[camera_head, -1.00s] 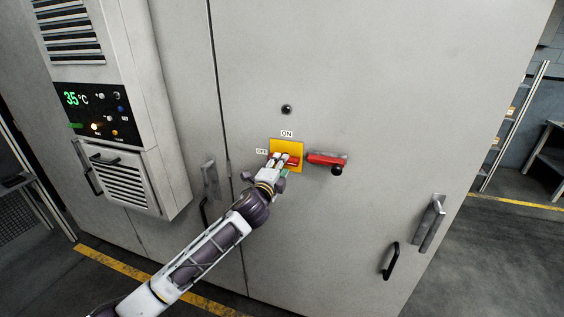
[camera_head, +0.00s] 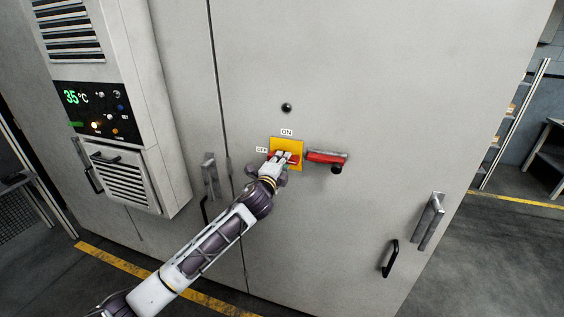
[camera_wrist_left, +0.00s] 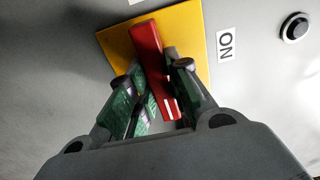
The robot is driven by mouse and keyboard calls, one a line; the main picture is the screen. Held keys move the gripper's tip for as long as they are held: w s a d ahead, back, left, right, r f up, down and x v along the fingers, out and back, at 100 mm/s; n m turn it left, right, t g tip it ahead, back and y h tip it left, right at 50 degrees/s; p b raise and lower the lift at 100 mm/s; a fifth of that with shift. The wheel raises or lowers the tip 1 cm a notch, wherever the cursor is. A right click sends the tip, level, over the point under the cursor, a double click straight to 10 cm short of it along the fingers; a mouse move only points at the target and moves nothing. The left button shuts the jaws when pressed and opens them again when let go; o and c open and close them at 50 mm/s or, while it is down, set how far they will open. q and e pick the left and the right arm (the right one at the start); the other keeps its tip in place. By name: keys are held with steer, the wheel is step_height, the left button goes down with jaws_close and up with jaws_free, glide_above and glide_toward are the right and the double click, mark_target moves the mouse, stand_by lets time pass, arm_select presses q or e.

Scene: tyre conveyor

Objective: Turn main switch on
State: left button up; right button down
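The main switch is a red handle (camera_head: 293,160) on a yellow plate (camera_head: 287,144) on the grey cabinet door. ON is printed above the plate and OFF to its left. The handle lies roughly sideways, its line toward the OFF label. My left gripper (camera_head: 282,157) is at the plate and covers part of the handle. In the left wrist view, the red handle (camera_wrist_left: 149,52) runs between the fingers of my left gripper (camera_wrist_left: 153,78). The fingers stand apart on both sides of it; firm contact on both sides does not show. My right gripper is not in view.
A red lever (camera_head: 325,158) with a black knob is right of the plate. A black button (camera_head: 286,108) sits above. Door handles (camera_head: 430,222) are at lower right and left of the switch. A control panel (camera_head: 95,112) juts out at left.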

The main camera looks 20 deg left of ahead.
arm_select(q)
jaws_close()
steer(key=shift+n, duration=0.5)
steer(key=n, duration=1.6)
steer(key=shift+f+n, duration=0.1)
steer(key=shift+n, duration=0.3)
steer(key=o, duration=0.7)
jaws_free()
